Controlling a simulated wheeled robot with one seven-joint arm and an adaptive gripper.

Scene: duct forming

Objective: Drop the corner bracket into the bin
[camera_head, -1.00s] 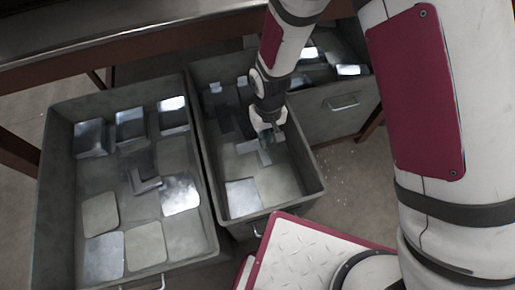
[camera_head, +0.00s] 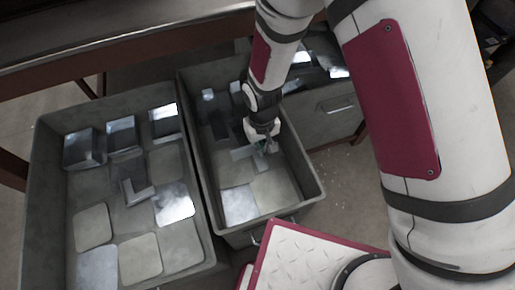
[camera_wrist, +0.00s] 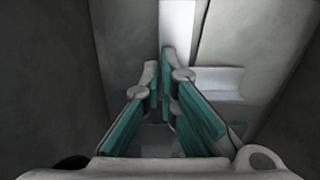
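A pale grey L-shaped bracket (camera_head: 243,154) is low inside the right-hand grey bin (camera_head: 308,190), at my fingertips. In the wrist view a flat arm of the bracket (camera_wrist: 217,80) shows beside the right finger. My gripper (camera_head: 263,147) points down into this bin; in the wrist view its teal-padded fingers (camera_wrist: 168,85) converge to a narrow gap by the bracket's corner. The fingertips hide whether they clamp the bracket or stand just apart from it. Whether the bracket rests on the floor is unclear. A darker L-shaped bracket (camera_head: 138,191) lies in the left-hand bin (camera_head: 207,245).
Several flat square plates and box-like pieces (camera_head: 84,148) lie in the left-hand bin. Flat plates (camera_head: 240,204) cover the near floor of the right-hand bin. Bin walls stand close around my gripper. Another grey bin (camera_head: 340,118) stands behind, beside a table edge (camera_head: 130,62).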

